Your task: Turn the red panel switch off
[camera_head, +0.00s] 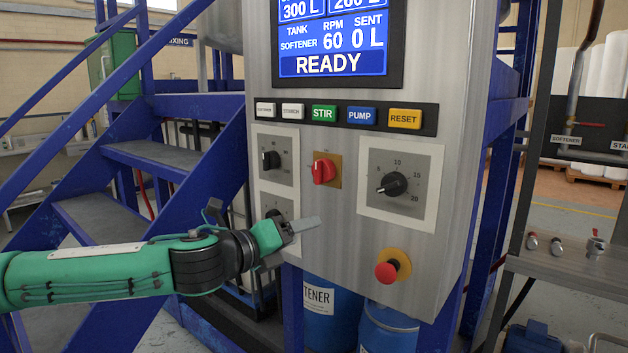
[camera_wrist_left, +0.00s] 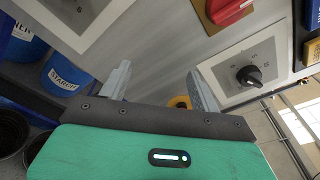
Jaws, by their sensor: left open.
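The red panel switch (camera_head: 323,171) sits on a yellow-brown plate in the middle of the steel control panel (camera_head: 330,225). Its red handle also shows at the top edge of the left wrist view (camera_wrist_left: 230,10), partly cut off. I cannot tell from these views whether it stands at on or off. My left gripper (camera_head: 303,226) is just below and a little left of the switch, in front of the panel, not touching the switch. In the left wrist view my left gripper (camera_wrist_left: 161,86) has its two fingers apart with nothing between them. My right gripper is not in view.
Black dials (camera_head: 271,160) (camera_head: 392,185) flank the switch; another lower-left dial (camera_head: 274,213) is partly behind my gripper. A red emergency button (camera_head: 387,272) sits lower right. A row of push buttons (camera_head: 325,113) runs above. Blue stairs (camera_head: 150,155) stand left, blue drums (camera_head: 332,305) below.

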